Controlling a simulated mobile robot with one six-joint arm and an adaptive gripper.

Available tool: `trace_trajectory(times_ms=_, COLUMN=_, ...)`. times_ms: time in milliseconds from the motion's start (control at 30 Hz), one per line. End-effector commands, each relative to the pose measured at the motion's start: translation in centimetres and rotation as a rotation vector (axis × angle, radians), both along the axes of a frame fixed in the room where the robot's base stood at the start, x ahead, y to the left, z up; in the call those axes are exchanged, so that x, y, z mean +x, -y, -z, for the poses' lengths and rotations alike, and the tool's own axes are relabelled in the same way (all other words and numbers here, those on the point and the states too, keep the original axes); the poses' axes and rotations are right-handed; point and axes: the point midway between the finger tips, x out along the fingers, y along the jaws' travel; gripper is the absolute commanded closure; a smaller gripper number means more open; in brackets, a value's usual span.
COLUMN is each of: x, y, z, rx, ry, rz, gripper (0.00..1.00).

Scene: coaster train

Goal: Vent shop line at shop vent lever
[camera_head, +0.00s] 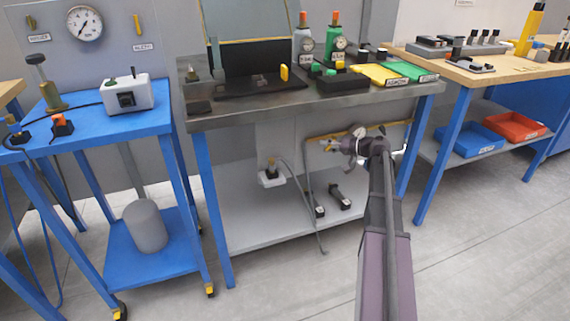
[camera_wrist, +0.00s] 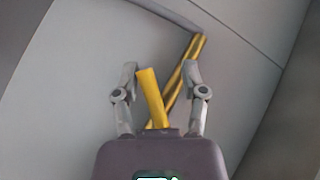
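A yellow lever handle (camera_wrist: 152,97) shows in the wrist view, between the two spread fingers of my gripper (camera_wrist: 160,72) and closer to the left finger. I cannot tell that either finger touches it. A longer yellow pipe (camera_wrist: 187,75) runs slantwise behind it along a pale panel. In the head view my gripper (camera_head: 335,145) points left under the middle bench, at the yellow pipe (camera_head: 398,124). The lever is too small or hidden there to make out. No sign naming the shop vent lever can be read near it.
The middle bench top (camera_head: 210,121) overhangs my gripper, with blue legs (camera_head: 205,185) either side. A grey lower shelf (camera_head: 245,235) holds a white fitting (camera_head: 271,175), and hoses hang nearby. A blue cart (camera_head: 150,122) stands left; another bench (camera_head: 497,77) stands right. The front floor is clear.

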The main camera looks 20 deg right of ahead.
Motion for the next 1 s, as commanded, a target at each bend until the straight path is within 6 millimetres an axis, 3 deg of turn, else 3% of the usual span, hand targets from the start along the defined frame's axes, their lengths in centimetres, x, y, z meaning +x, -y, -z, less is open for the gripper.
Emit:
trace_trajectory(times_ms=700, x=0.0, y=-0.6, z=-1.7, rx=0.546, ry=-0.017, rz=0.000, gripper=0.47)
trace_trajectory(times_ms=1000, x=-2.8, y=2.4, z=-1.4, rx=0.538, ry=-0.018, rz=0.001, gripper=0.47)
